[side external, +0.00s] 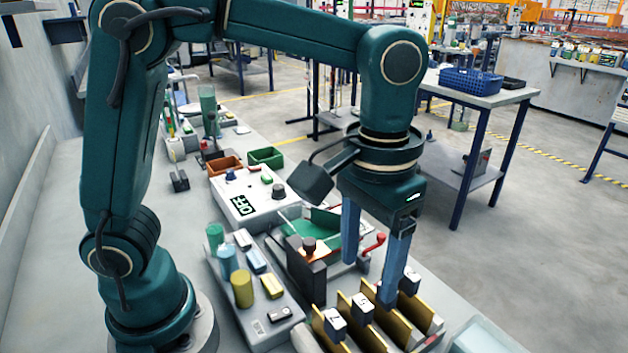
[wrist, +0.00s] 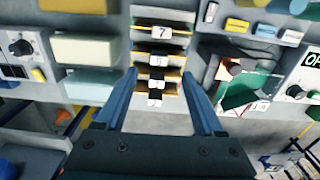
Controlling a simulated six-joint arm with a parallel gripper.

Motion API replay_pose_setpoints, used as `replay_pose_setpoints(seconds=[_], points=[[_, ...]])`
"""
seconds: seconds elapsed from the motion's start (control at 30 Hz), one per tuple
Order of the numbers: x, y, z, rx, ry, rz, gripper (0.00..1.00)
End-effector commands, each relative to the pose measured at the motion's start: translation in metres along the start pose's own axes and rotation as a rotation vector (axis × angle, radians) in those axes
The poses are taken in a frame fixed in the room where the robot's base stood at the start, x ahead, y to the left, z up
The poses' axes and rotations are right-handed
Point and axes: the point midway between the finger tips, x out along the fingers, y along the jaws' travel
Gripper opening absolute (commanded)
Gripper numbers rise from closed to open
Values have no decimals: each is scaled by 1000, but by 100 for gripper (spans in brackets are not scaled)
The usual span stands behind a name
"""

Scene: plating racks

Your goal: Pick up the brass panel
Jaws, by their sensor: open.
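Several upright gold-coloured panels (side external: 392,327) stand in a row in a rack at the lower right of the side view. White blocks with dark numbers sit along the row, one reading 7 (side external: 336,326). I cannot tell which single panel is meant. My gripper (side external: 369,282) points down above the far end of the row, its two blue fingers spread and empty. In the wrist view the panels (wrist: 161,52) show as thin gold edges in the rack, with the 7 block (wrist: 162,32) at the top. The fingers (wrist: 159,74) lie on either side of the nearer panels.
Left of the rack, a grey tray (side external: 262,327) holds green, blue and yellow cylinders and small blocks. A white control box (side external: 246,197) and brown and green bins are farther back.

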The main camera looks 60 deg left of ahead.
Motion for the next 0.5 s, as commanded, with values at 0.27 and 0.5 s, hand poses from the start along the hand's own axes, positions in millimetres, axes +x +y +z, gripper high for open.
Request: replay_pose_setpoints(seconds=[0.27,0.5], points=[[28,2,4,13,-13,-6,70],[51,2,3,13,-10,-4,70]])
